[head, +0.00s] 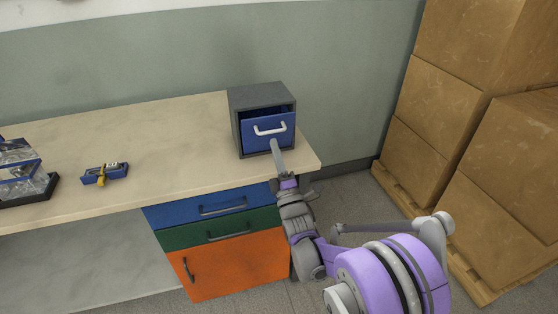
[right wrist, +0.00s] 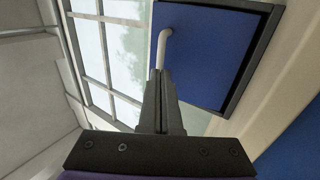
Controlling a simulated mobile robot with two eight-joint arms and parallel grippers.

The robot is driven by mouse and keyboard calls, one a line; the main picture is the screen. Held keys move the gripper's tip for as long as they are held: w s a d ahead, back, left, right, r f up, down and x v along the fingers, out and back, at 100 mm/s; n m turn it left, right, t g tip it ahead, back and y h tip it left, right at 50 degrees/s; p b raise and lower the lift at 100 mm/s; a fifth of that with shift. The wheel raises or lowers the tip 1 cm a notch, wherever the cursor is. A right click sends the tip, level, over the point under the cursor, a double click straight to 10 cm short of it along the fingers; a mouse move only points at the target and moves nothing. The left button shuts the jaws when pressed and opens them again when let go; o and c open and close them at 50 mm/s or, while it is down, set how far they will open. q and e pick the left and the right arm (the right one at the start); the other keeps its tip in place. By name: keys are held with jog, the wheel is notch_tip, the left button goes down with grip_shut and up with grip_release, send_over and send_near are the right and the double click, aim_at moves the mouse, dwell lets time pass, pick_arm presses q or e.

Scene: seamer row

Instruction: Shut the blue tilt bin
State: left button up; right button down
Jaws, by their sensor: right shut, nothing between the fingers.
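The blue tilt bin (head: 256,140) sits in a dark grey housing (head: 262,94) on the right end of the bench. Its front has a white bow handle, and a dark gap shows above its top edge, so it looks tilted partly out. My right gripper (head: 275,146) is shut and empty, its fingertips at the front just below the handle. In the right wrist view the closed fingers (right wrist: 160,80) point at the blue front (right wrist: 205,55), close to one end of the handle (right wrist: 163,42). Whether they touch cannot be told. My left gripper is not in view.
Below the bench top (head: 150,135) are a blue drawer (head: 180,214), a green drawer (head: 190,236) and an orange door (head: 240,265). A small blue and yellow object (head: 105,174) lies on the bench, left. Stacked cartons (head: 440,105) stand on a pallet at right.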

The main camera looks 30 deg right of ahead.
aim_at(268, 121)
jog(key=r+g+p, duration=0.1)
jog(key=w+g+p, duration=0.1)
jog(key=w+r+p, duration=0.1)
jog(key=shift+d+r+g, duration=0.25)
jog(key=shift+r+g, duration=0.1)
jog(key=shift+g, duration=0.05)
jog(key=shift+w+d+r+p, duration=0.15)
jog(key=shift+w+r+p, duration=0.2)
jog(key=shift+w+p, duration=0.3)
jog(key=shift+r, duration=0.15)
